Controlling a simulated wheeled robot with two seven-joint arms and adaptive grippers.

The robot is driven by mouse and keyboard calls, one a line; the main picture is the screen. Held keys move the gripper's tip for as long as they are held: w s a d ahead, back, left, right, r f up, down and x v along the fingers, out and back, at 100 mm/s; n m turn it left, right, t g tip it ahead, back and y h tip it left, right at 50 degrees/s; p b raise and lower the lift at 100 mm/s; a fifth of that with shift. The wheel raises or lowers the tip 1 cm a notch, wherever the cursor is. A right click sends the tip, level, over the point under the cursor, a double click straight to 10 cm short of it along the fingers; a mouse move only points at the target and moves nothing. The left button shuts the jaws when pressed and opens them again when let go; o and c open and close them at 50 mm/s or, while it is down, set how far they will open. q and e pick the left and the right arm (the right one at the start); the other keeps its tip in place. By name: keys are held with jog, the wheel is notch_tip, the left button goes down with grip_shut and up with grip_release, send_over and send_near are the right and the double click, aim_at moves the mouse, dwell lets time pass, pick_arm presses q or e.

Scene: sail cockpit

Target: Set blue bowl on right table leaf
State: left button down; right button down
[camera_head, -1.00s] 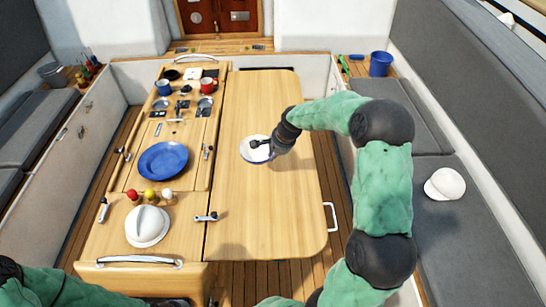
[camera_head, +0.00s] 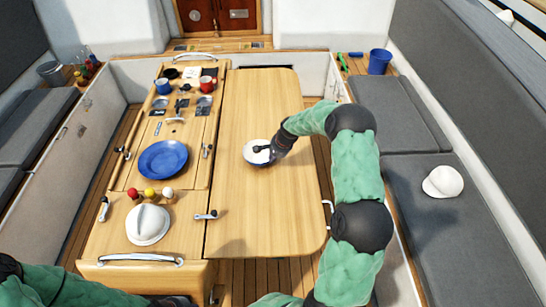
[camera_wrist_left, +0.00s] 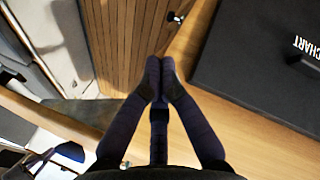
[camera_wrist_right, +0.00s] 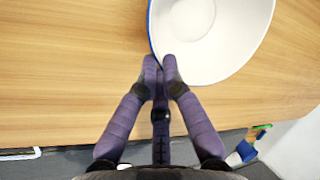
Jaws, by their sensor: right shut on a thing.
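The bowl (camera_head: 257,157), white inside with a blue rim, is over the middle of the right table leaf (camera_head: 255,215). It also shows in the right wrist view (camera_wrist_right: 225,40), cut off by the top edge. My right gripper (camera_head: 269,150) is shut on the bowl's near-right rim, and its fingertips (camera_wrist_right: 160,68) meet at the blue edge. I cannot tell if the bowl's base touches the wood. My left gripper (camera_wrist_left: 160,75) is shut and empty in the left wrist view; its fingers are out of the head view.
On the left part of the table are a blue plate (camera_head: 163,159), a white domed thing (camera_head: 148,225), several small pegs and two mugs. A white cap (camera_head: 443,182) lies on the right bench, and a blue bucket (camera_head: 380,61) stands behind. The leaf around the bowl is clear.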

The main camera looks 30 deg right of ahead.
jog(key=c, duration=1.8)
grip_release()
jog(key=shift+f, duration=0.1)
jog(key=o, duration=0.4)
jog(key=v, duration=1.2)
